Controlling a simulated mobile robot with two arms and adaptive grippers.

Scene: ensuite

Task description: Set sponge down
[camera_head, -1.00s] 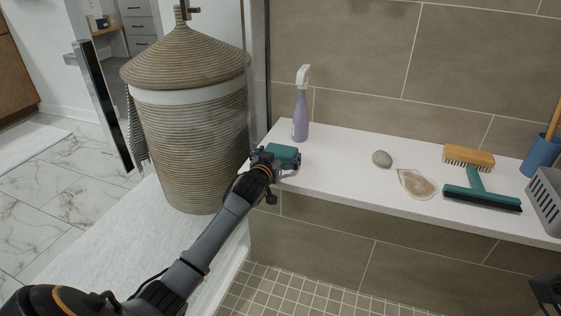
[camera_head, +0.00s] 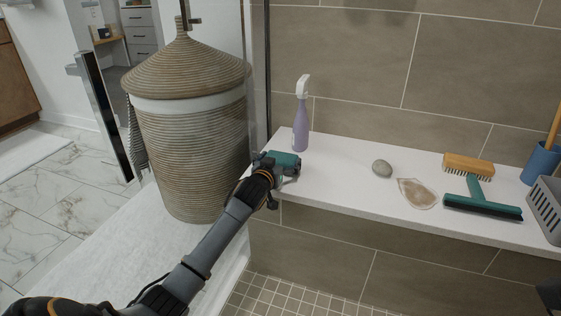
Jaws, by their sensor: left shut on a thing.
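My left gripper (camera_head: 285,171) is at the left end of the white bench (camera_head: 340,183). It is shut on a teal sponge (camera_head: 285,160), which shows between and above the fingers. The sponge is at about the level of the bench top, in front of the purple spray bottle. I cannot tell whether it touches the bench. My right gripper shows only as a dark sliver at the lower right edge (camera_head: 549,294); its fingers cannot be made out.
On the bench stand a purple spray bottle (camera_head: 301,125), a grey stone (camera_head: 382,168), a brown soap dish (camera_head: 417,193), a wooden brush (camera_head: 468,165), a teal squeegee (camera_head: 482,205), a blue cup (camera_head: 540,163) and a grey basket (camera_head: 546,208). A wicker hamper (camera_head: 190,130) stands left. The bench between sponge and stone is clear.

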